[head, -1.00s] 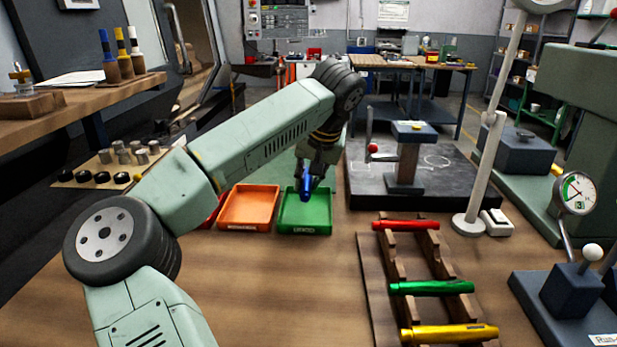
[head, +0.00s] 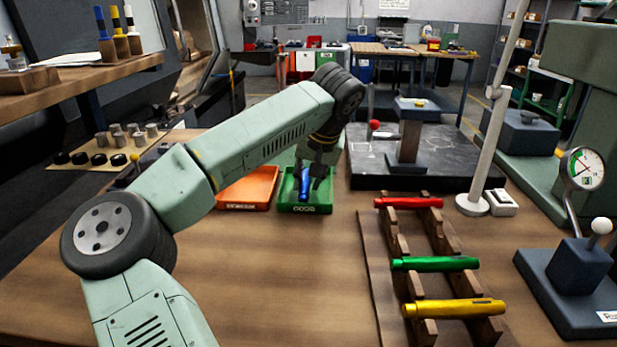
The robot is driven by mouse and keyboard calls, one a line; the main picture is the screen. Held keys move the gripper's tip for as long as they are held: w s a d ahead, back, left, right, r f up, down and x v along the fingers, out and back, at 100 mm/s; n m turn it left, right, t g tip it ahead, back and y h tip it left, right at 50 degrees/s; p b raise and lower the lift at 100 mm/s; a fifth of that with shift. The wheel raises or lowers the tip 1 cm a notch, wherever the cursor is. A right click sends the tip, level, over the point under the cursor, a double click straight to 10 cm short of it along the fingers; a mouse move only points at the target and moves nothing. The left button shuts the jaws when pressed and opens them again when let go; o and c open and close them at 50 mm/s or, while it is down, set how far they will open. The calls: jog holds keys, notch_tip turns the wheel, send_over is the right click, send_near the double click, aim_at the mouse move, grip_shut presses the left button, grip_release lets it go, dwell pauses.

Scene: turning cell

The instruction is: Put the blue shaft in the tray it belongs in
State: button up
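The blue shaft (head: 304,181) is at my gripper (head: 308,183), at the end of the arm reaching across the bench. The fingers appear closed around the shaft, and part of it is hidden by them. Shaft and fingertips are low within the outline of the green tray (head: 305,209), whose front label seems to read GOOD. I cannot tell whether the shaft touches the tray floor. The orange tray (head: 245,206) is just left, partly covered by my arm; its label is too small to read surely.
A wooden rack (head: 380,290) at right holds a red shaft (head: 408,203), a green shaft (head: 435,264) and a yellow shaft (head: 454,309). A dark plate with a stand (head: 407,147) is right of the green tray. A dial gauge (head: 582,169) stands far right.

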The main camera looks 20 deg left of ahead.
jog(key=o, duration=0.4)
jog(key=shift+c, duration=0.2)
jog(key=v, duration=1.2)
jog(key=shift+d, duration=0.1)
